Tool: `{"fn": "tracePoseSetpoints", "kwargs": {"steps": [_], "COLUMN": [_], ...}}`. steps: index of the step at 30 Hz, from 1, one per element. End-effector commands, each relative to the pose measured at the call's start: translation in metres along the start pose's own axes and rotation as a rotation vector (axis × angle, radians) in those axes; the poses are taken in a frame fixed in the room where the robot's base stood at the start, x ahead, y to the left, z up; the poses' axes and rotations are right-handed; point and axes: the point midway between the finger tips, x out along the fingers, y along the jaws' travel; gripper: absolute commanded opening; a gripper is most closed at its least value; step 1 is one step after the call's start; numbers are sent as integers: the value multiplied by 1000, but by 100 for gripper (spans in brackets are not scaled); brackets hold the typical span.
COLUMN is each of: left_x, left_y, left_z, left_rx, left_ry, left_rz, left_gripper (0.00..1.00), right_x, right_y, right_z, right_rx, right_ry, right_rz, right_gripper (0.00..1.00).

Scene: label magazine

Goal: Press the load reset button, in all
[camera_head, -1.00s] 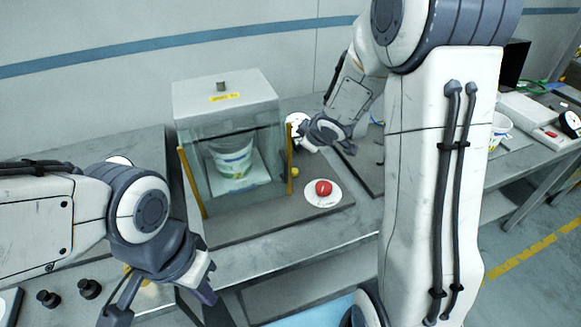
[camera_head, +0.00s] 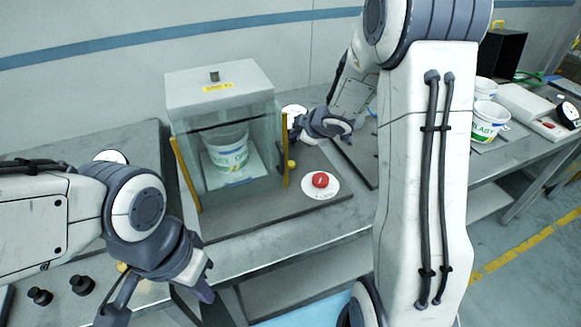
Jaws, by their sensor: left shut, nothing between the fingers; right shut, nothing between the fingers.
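A red push button (camera_head: 320,180) sits on a round white plate (camera_head: 328,192) on the grey base, to the right of a glass-walled box (camera_head: 222,90). The small print on the plate is too small to read. My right gripper (camera_head: 294,134) is shut and empty by the box's right edge, behind and to the left of the red button and apart from it. My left gripper (camera_head: 203,286) is shut and empty at the front left, low over the table edge, well away from the button.
A white tub (camera_head: 228,150) stands inside the box. White tubs (camera_head: 488,120) stand at the right, and black knobs (camera_head: 82,285) at the front left. My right arm hides part of the table.

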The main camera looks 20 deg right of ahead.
Motion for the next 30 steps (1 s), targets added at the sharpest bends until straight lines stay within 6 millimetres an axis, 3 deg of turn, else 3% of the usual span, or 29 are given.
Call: {"fn": "tracePoseSetpoints", "kwargs": {"steps": [3, 12, 30], "left_x": [24, 62, 68], "left_y": [-2, -4, -5], "left_z": [1, 3, 4], "left_rx": [0, 0, 0], "left_ry": [0, 0, 0], "left_rz": [0, 0, 0], "left_gripper": [0, 0, 0], "right_x": [16, 43, 48], "right_y": [-12, -32, -35], "right_z": [12, 32, 35], "right_rx": [0, 1, 1], "right_ry": [0, -1, 0], "right_rz": [0, 0, 0], "right_gripper": [0, 0, 0]}}
